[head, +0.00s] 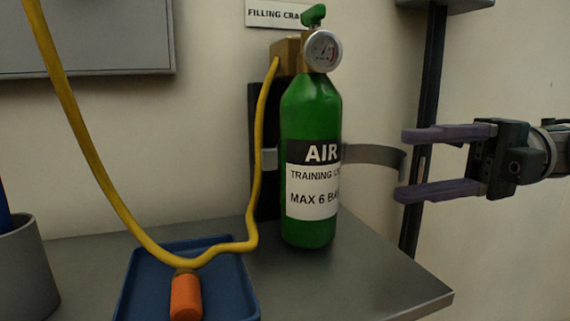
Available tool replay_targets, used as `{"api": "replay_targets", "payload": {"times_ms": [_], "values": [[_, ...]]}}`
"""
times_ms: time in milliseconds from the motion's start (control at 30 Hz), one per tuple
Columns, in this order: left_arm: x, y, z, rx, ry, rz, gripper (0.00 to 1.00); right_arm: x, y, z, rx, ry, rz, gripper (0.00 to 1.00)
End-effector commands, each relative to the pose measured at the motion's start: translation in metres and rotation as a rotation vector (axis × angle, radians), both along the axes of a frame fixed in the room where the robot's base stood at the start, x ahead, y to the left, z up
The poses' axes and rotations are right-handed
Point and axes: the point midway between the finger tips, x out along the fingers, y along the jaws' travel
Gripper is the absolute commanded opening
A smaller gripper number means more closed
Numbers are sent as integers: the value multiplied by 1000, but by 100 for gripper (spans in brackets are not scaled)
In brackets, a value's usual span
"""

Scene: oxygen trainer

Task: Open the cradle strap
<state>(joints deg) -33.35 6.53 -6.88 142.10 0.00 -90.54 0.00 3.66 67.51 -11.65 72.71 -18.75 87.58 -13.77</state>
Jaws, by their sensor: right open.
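A green air cylinder (312,110) stands upright on the grey shelf, with a gauge (322,51) and a green valve knob (314,15) on top. The cradle strap (375,155) is a grey metal band. It reaches out to the right from behind the cylinder and does not cross its front. A short grey bracket (269,158) shows at the cylinder's left. My right gripper (402,165) comes in from the right, open, with purple fingers above and below the level of the strap's free end. I cannot tell if they touch it. My left gripper is not in view.
A yellow hose (108,190) hangs from the upper left, loops over a blue tray (215,284) with an orange fitting (186,297), and rises to the valve. A grey cup (25,265) stands at the left. A dark upright post (428,80) stands behind the gripper. The grey shelf (375,275) is clear at right.

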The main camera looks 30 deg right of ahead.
Motion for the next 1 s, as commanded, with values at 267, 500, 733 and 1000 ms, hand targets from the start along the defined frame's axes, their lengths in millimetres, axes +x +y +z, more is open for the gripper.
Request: {"api": "replay_targets", "payload": {"times_ms": [267, 500, 733, 1000], "values": [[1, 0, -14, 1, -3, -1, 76, -15, -43, -7, -6, 9, 5, 52], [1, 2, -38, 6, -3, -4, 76, -29, -78, -12, -8, 11, 14, 52], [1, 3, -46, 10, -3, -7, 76, -35, -92, -8, -7, 17, 19, 52], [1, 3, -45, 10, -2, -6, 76, -36, -92, -7, -6, 20, 21, 52]]}}
